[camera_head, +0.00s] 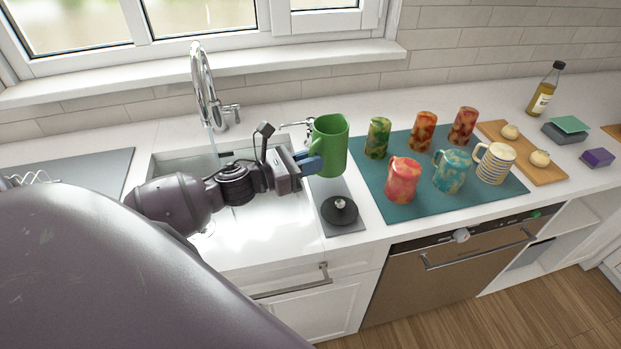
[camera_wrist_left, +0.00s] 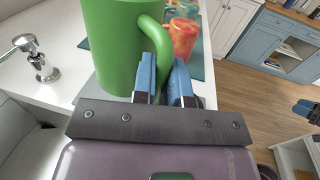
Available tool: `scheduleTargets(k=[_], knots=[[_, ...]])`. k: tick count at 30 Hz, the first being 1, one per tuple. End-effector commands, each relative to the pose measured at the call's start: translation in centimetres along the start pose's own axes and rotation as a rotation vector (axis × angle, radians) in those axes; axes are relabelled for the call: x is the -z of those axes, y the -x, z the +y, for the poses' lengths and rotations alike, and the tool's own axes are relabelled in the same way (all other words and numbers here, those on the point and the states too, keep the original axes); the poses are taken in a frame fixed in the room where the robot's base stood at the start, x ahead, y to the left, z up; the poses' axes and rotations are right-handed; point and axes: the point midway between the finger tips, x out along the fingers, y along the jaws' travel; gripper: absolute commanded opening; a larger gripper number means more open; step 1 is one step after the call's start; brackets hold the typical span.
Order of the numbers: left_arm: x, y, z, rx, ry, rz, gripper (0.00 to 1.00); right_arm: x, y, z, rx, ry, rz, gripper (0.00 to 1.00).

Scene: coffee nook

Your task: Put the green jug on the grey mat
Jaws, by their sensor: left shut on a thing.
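The green jug (camera_head: 333,146) stands upright at the right side of the sink, over the back part of the grey mat (camera_head: 352,226). My left gripper (camera_head: 312,165) is shut on the jug's handle from the left. In the left wrist view the jug (camera_wrist_left: 112,50) fills the upper left, with its handle between the blue fingers of my left gripper (camera_wrist_left: 163,80). A strip of the grey mat (camera_wrist_left: 88,92) shows beside the jug's base. I cannot tell whether the base touches the mat. Blue fingertips, apparently my right gripper's (camera_wrist_left: 307,110), show small at the right edge; their opening is unclear.
A black round lid-like thing (camera_head: 339,210) with a knob sits on the mat's front part. A teal mat (camera_head: 370,198) with several patterned mugs lies to the right. The sink (camera_head: 265,235) and tap (camera_head: 203,85) are left. A soap dispenser (camera_head: 308,126) stands behind the jug.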

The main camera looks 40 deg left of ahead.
Motion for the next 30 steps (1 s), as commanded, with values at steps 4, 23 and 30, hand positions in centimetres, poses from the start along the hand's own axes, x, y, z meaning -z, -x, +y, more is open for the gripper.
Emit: scheduleTargets(k=[4, 23, 30], knots=[[0.8, 0.0, 0.1, -0.001, -0.002, -0.002, 0.00, 0.3, -0.1, 0.0, 0.001, 0.001, 0.006, 0.43], [5.0, 0.0, 0.0, 0.000, -0.002, -0.002, 0.00, -0.2, 0.0, 0.0, -0.001, 0.000, 0.000, 0.43], [5.3, 0.0, 0.0, -0.001, -0.002, 0.000, 0.27, -0.7, 0.1, 0.0, -0.002, -0.001, -0.007, 0.43]])
